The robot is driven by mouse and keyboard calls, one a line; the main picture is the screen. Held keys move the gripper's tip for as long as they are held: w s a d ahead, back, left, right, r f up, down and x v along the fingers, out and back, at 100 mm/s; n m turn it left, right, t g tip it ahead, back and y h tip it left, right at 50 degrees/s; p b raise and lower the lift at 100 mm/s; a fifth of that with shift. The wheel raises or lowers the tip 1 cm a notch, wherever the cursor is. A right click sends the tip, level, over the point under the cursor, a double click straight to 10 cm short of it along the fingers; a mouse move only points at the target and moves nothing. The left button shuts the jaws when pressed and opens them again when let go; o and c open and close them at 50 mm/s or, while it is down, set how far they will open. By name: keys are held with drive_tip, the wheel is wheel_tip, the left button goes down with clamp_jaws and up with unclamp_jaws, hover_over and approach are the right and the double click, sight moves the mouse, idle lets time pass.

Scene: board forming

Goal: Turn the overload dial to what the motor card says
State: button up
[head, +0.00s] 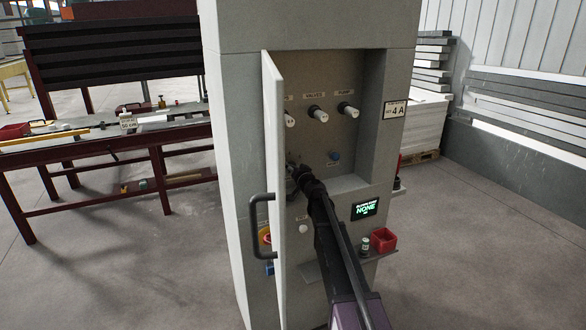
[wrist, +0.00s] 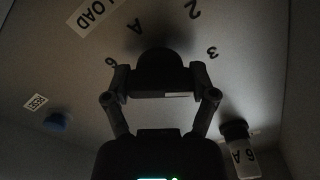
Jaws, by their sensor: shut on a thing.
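The motor card (head: 395,110) is on the cabinet front, right of the opening, and reads 4 A. The overload dial (wrist: 165,64) is a dark round knob on the cabinet's back panel. My gripper (wrist: 160,82) is shut on it, one finger on each side. Marks 2, 3, 6 and A show around it, turned over in the wrist view; part of the scale and any pointer are hidden or too dark to read. In the head view my gripper (head: 298,174) reaches into the cabinet and covers the dial.
The open cabinet door (head: 275,170) stands left of my arm. Three white-tipped fuses or knobs (head: 318,114) line the panel above. A blue reset button (wrist: 57,122) and a white 6 A piece (wrist: 240,155) are nearby.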

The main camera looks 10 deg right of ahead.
drive_tip(key=shift+w, duration=0.1)
drive_tip(key=m, duration=1.1)
drive_tip(key=shift+m, duration=0.4)
drive_tip(key=shift+w, duration=0.1)
drive_tip(key=o, duration=1)
drive_tip(key=shift+o, duration=0.2)
drive_tip(key=shift+s+d, duration=0.1)
drive_tip(key=shift+s, duration=0.15)
drive_tip(key=v, duration=1.1)
drive_tip(key=shift+s, duration=0.35)
